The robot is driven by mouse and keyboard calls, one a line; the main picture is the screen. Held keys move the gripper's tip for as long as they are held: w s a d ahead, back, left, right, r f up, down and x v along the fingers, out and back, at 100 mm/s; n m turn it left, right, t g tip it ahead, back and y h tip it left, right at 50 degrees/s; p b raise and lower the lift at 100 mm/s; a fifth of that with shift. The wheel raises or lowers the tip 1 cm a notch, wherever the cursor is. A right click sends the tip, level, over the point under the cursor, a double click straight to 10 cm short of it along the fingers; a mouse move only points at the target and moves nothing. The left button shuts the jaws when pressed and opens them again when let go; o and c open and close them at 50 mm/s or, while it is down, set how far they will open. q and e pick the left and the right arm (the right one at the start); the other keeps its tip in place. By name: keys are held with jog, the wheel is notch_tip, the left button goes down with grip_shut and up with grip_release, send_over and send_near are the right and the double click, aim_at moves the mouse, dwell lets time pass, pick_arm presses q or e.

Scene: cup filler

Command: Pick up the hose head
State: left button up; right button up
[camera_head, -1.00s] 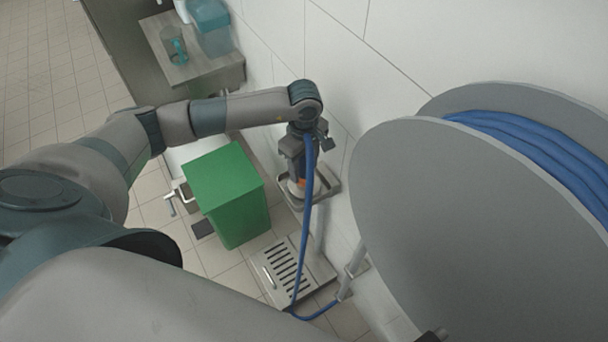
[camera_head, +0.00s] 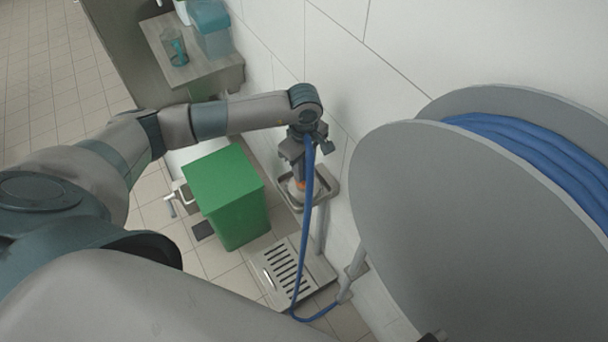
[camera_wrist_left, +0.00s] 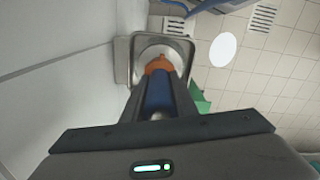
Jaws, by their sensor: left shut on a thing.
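The hose head is blue with an orange tip (camera_wrist_left: 159,64); in the left wrist view its blue body (camera_wrist_left: 158,92) sits between the two dark fingers. My left gripper (camera_wrist_left: 158,100) is shut on it. In the head view my left gripper (camera_head: 299,172) points down over a grey wall-mounted holder (camera_head: 327,193), and the orange tip shows just below the fingers. The blue hose (camera_head: 306,220) hangs from the gripper down to the floor. Whether the head still touches the holder I cannot tell. My right gripper is not in view.
A large grey hose reel (camera_head: 440,230) with blue hose fills the right side. A green bin (camera_head: 225,185) stands left of the holder. A metal floor grate (camera_head: 285,268) lies below. A shelf (camera_head: 215,70) with a teal-marked cup and a blue container is at the upper left.

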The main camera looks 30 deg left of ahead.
pick_arm(q)
jog(key=shift+r, duration=0.15)
notch_tip(320, 180, up, 8)
jog(key=b, duration=0.3)
jog(key=shift+r+b, duration=0.25)
jog(key=shift+b, duration=0.05)
jog(key=shift+r, duration=0.65)
jog(key=shift+s+d+r+m, duration=0.2)
jog(key=shift+d+r+m, duration=0.1)
jog(key=shift+m, duration=0.3)
jog(key=s+d+r+m, duration=0.5)
jog(key=s+r+m, duration=0.1)
jog(key=m, duration=0.7)
jog(key=shift+s+m+b, duration=0.4)
jog(key=shift+s, duration=0.5)
jog(key=shift+s+r, duration=0.1)
jog(key=shift+s, duration=0.05)
